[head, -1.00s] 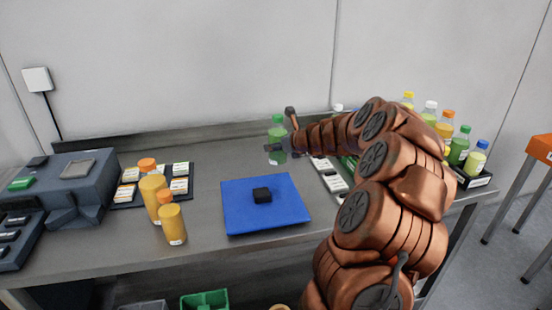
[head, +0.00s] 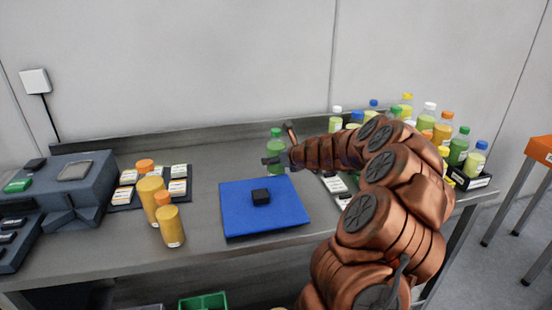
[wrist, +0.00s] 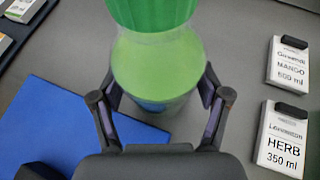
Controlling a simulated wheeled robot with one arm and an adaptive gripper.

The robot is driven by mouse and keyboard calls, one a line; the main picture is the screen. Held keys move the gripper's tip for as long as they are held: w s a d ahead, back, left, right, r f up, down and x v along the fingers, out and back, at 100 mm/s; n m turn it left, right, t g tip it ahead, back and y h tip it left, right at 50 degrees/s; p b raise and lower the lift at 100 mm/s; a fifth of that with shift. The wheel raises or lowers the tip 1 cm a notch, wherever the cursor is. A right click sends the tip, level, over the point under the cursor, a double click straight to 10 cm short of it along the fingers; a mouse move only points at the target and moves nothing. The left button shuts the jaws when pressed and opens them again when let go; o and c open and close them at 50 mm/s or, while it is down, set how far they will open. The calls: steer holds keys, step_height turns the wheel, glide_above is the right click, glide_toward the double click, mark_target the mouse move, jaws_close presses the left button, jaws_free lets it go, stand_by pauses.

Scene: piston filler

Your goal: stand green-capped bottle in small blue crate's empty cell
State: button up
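The green-capped bottle (head: 277,143) is upright behind the blue mat in the head view. It also fills the top middle of the wrist view (wrist: 155,62), green cap uppermost. My gripper (head: 274,160) is at its side, with one finger on each side of it in the wrist view (wrist: 162,105), shut on its body. I cannot tell whether its base touches the table. I do not see the small blue crate or its empty cell; my arm covers part of the right side of the table.
The blue mat (head: 235,215) carries a black block (head: 261,197). Orange-capped bottles (head: 169,225) stand left of it, near a grey machine (head: 60,190) and label cards (head: 178,188).

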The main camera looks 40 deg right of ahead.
steer(key=shift+o, duration=0.8)
steer(key=shift+r, duration=0.2)
steer(key=v, duration=1.2)
steer(key=shift+f, duration=0.1)
